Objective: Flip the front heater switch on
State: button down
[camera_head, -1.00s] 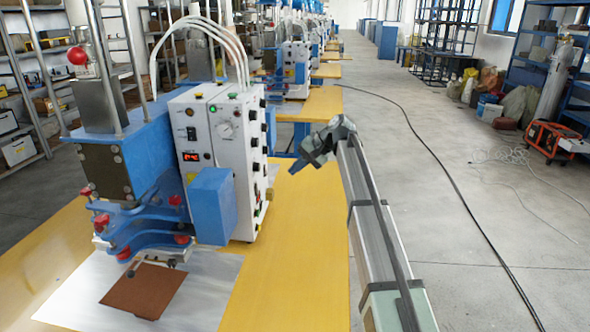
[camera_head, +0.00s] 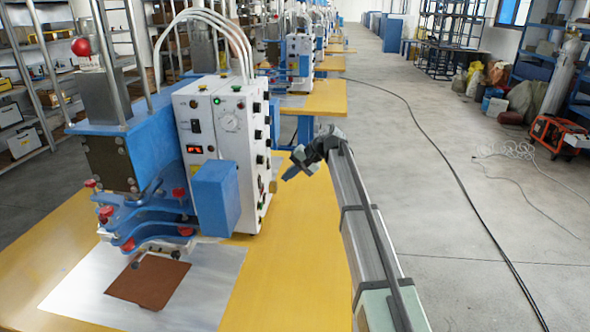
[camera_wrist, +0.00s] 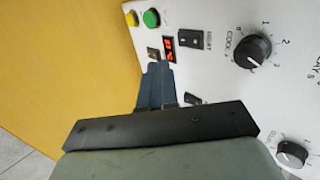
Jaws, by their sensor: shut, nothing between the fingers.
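The white control box (camera_head: 228,125) of the nearest machine stands on the yellow table, with a row of dark knobs down its right side. My gripper (camera_head: 287,175) is to the right of that side, apart from the box in the head view. In the wrist view my gripper (camera_wrist: 158,68) has its blue fingers together and empty, with the tips in front of the panel (camera_wrist: 220,75) by a red lit display (camera_wrist: 169,49). Black switches show by the display (camera_wrist: 194,39) and right of the fingers (camera_wrist: 193,98). Their labels and positions are too small to tell; contact is unclear.
A blue box (camera_head: 215,195) juts from the machine's front. A brown sheet (camera_head: 147,281) lies on a metal plate. In the wrist view, a green button (camera_wrist: 151,18) and black knobs (camera_wrist: 252,51) are near the fingers. Open floor (camera_head: 440,230) lies to the right.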

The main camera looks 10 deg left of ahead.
aim_at(261, 183)
jog(key=shift+a+f, duration=0.6)
jog(key=shift+a, duration=0.55)
jog(key=shift+a+f, duration=0.55)
jog(key=shift+a, duration=0.6)
jog(key=shift+a+f, duration=0.6)
jog(key=shift+a, duration=0.55)
jog(key=shift+a+f, duration=0.15)
jog(key=shift+a, duration=0.05)
jog(key=shift+a+r, duration=0.1)
jog(key=shift+r, duration=0.75)
